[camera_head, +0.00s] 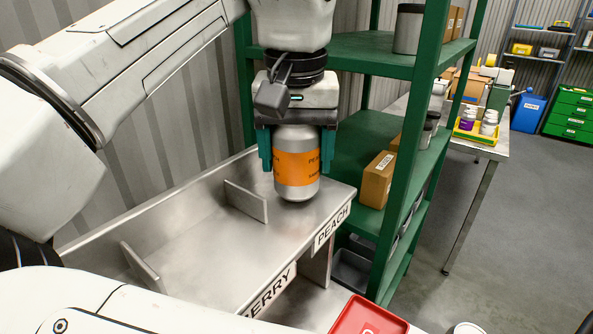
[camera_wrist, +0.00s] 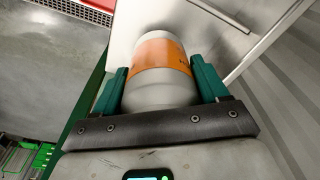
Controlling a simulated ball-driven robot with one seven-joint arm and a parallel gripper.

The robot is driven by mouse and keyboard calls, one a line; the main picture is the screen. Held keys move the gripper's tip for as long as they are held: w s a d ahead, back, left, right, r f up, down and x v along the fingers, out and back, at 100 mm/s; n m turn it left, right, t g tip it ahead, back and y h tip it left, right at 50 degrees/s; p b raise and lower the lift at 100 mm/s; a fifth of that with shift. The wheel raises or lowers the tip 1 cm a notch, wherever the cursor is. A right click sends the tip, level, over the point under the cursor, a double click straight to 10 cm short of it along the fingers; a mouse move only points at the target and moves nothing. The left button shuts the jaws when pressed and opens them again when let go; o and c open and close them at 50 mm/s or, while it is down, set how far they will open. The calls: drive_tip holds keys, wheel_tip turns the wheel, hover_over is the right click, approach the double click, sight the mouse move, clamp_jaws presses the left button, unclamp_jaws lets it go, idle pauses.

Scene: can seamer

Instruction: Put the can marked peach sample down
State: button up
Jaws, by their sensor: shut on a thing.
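The can (camera_head: 297,165) is silver with an orange label whose print is only partly readable. My gripper (camera_head: 296,152) is shut on it, with one teal finger on each side, and holds it upright. In the wrist view the can (camera_wrist: 160,75) sits between the fingers of my gripper (camera_wrist: 163,85). The can is over the PEACH end of a metal tray (camera_head: 180,250), to the right of a low divider (camera_head: 246,201). Its base is at or just above the tray floor; I cannot tell whether it touches.
A label reading PEACH (camera_head: 332,228) is on the tray's front edge; another ends in ERRY (camera_head: 270,292). A green shelf (camera_head: 372,140) with a cardboard box (camera_head: 378,179) stands close to the right. A red tray (camera_head: 367,316) is at the bottom. A corrugated wall is behind.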

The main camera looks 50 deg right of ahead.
drive_tip(key=shift+f, duration=0.2)
drive_tip(key=o, duration=1.3)
drive_tip(key=shift+f, duration=0.1)
drive_tip(key=r, duration=0.4)
drive_tip(key=a+r, duration=0.1)
drive_tip(key=r, duration=0.7)
drive_tip(key=shift+s+a+r+p, duration=0.15)
drive_tip(key=shift+s+r+p, duration=0.05)
drive_tip(key=shift+s+p, duration=0.2)
